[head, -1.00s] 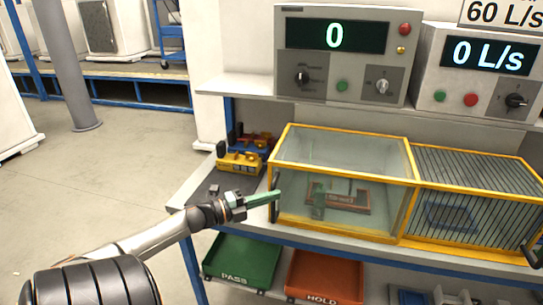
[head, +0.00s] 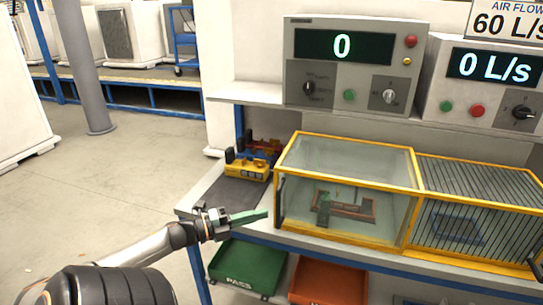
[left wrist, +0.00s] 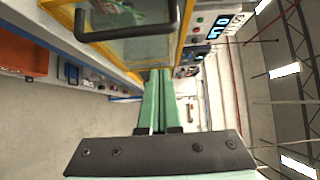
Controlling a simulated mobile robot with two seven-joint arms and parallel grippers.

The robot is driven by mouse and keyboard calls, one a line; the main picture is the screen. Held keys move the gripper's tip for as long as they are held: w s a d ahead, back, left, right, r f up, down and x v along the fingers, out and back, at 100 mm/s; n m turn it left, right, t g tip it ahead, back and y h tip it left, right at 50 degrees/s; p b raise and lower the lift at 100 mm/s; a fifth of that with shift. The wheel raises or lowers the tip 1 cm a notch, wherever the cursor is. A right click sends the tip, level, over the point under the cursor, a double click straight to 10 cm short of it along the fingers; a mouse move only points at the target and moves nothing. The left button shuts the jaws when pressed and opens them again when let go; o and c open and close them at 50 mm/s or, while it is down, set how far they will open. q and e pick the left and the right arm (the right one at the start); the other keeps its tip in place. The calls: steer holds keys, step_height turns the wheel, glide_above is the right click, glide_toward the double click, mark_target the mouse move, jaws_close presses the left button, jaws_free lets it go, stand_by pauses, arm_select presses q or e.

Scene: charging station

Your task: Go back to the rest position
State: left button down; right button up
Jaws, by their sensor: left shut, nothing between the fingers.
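My left gripper (head: 248,216) comes in from the lower left in the head view. Its green fingers are shut and empty, in front of the bench's left front edge and left of the yellow-framed glass box (head: 345,233). In the left wrist view the green fingers (left wrist: 160,90) lie side by side, with the box's dark handle (left wrist: 125,35) and yellow frame above them. My right gripper is not in view.
The bench holds a barred yellow cage (head: 480,258) and yellow battery-like blocks (head: 247,172). Below are a green PASS bin (head: 248,268) and an orange HOLD bin (head: 328,282). Open floor (head: 100,190) lies left, with a grey post (head: 84,75).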

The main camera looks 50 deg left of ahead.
arm_select(q)
steer(key=shift+s+a, duration=0.15)
steer(key=shift+s, duration=0.4)
steer(key=shift+f, duration=0.1)
steer(key=s+d+f+n+g+y, duration=0.3)
steer(key=d+f+n+y, duration=0.2)
steer(key=d+f+n, duration=1)
steer(key=s+d+f+n+g+h, duration=0.1)
steer(key=d+f, duration=0.3)
steer(key=d, duration=0.5)
steer(key=s+d+f+n+g+h, duration=0.1)
steer(key=s+d+f+n+g, duration=0.2)
steer(key=d, duration=0.7)
steer(key=shift+s+d+f+g, duration=0.25)
steer(key=shift+s+f+g, duration=0.35)
steer(key=shift+s+f, duration=0.2)
steer(key=shift+a, duration=0.15)
